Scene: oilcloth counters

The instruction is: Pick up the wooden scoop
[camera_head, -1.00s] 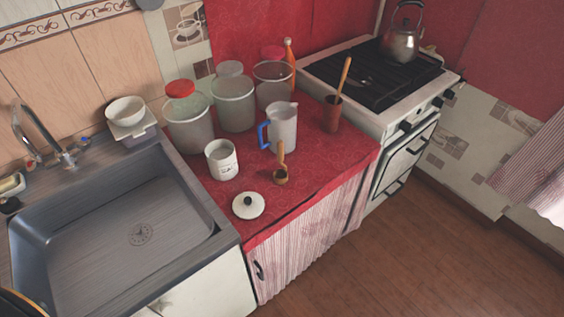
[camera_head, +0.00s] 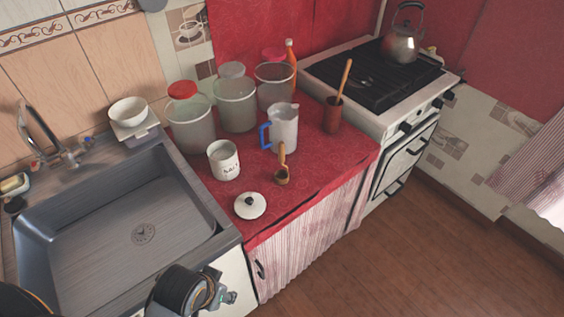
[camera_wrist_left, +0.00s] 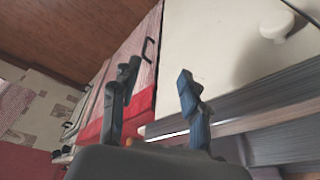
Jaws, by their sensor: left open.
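The wooden scoop (camera_head: 282,169) stands on the red oilcloth counter (camera_head: 312,180), its round bowl low and its handle pointing up. It is in front of the jug with the blue handle (camera_head: 284,130). My left gripper (camera_head: 225,296) is at the bottom of the head view, in front of the white cabinet below the sink, well apart from the scoop. In the left wrist view its two dark fingers (camera_wrist_left: 158,85) are spread with nothing between them. My right gripper is not in view.
A white salt pot (camera_head: 223,163) and its lid (camera_head: 250,206) lie left of the scoop. Several clear canisters (camera_head: 236,105) stand behind. A red holder (camera_head: 332,118) with a wooden utensil is near the stove (camera_head: 372,75). The sink (camera_head: 130,225) is at left.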

